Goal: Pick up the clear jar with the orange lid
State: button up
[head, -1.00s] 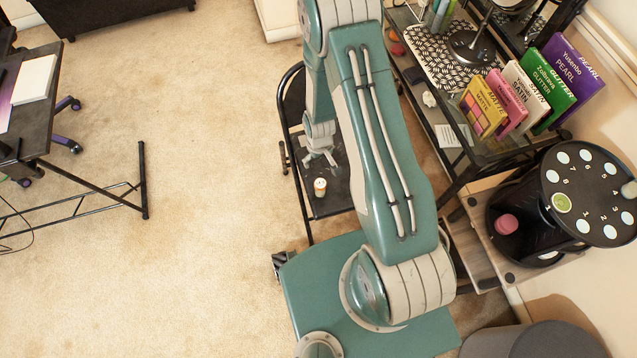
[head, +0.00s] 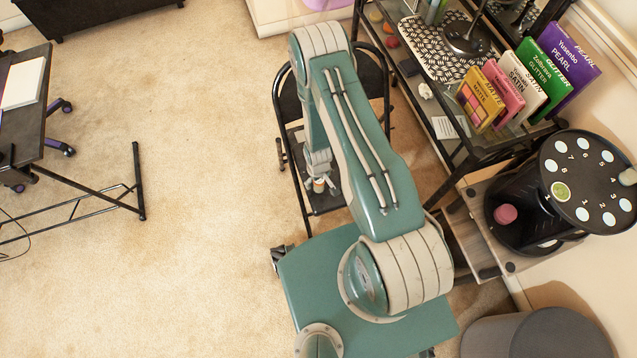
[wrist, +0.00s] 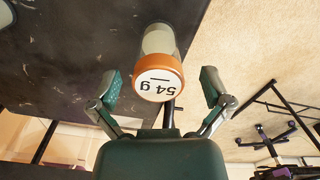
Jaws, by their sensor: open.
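The clear jar (wrist: 158,40) with its orange lid (wrist: 159,77) stands on a dark seat (wrist: 60,50) in the wrist view. The lid's white top reads "54 g". My gripper (wrist: 165,88) is open, with one finger on each side of the lid and a gap on both sides. In the head view my gripper (head: 319,184) is low over the dark chair seat (head: 328,201), right at the jar (head: 318,186), which is mostly hidden by it.
The chair's black frame (head: 278,110) rises around my arm. A glass vanity table (head: 440,120) with palettes stands to the right, and a round black rack (head: 535,215) stands below it. Open carpet (head: 200,180) lies to the left.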

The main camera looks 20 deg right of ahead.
jog(key=shift+d+f, duration=0.1)
jog(key=shift+f, duration=1.75)
jog(key=c, duration=1.1)
jog(key=shift+r, duration=0.1)
